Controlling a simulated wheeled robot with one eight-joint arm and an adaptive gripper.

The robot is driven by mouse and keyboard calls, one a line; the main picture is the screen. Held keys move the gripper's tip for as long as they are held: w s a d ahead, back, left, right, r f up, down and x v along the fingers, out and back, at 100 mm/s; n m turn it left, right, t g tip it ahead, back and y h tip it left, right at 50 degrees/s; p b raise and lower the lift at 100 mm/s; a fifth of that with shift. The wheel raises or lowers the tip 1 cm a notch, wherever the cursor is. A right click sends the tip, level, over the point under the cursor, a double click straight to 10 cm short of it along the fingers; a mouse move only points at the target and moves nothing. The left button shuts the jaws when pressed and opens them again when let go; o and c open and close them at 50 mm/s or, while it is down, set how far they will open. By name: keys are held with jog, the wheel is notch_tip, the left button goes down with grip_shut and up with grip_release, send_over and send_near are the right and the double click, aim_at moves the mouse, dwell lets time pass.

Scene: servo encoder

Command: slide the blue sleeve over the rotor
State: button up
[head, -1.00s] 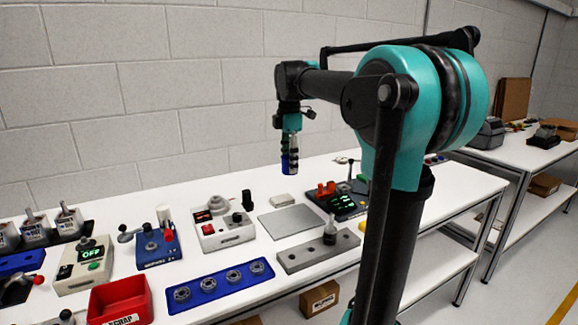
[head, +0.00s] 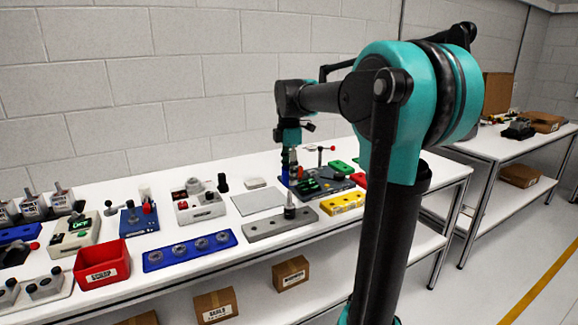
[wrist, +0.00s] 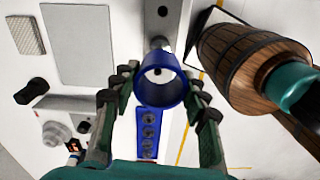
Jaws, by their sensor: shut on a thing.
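My gripper (wrist: 160,90) is shut on the blue sleeve (wrist: 173,93), one finger on each side. The sleeve is an open ring seen from its end in the wrist view. In the head view my gripper (head: 290,158) and a sliver of blue sleeve (head: 284,178) show above and behind the rotor. The rotor (head: 289,203), dark with a thin upright shaft, stands on the grey bar (head: 262,229) with holes. In the wrist view a small silvery part, perhaps the rotor (wrist: 159,44), shows just past the sleeve's upper rim. The sleeve appears apart from it.
A blue tray (head: 164,263) with several grey rings and a red scrap bin (head: 102,258) stand left of the bar. A yellow block (head: 342,204) lies to its right. A dark board (head: 318,186) and a flat grey plate (head: 257,201) lie behind it.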

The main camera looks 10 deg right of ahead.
aim_at(289, 199)
jog(key=shift+f, duration=0.6)
jog(key=shift+f, duration=0.4)
jog(key=shift+a+f, duration=0.1)
jog(key=shift+f, duration=0.6)
jog(key=shift+f, duration=0.2)
jog(key=shift+f, duration=0.8)
jog(key=shift+f, duration=0.3)
jog(key=shift+f, duration=0.5)
jog(key=shift+f, duration=0.5)
jog(key=shift+f, duration=0.6)
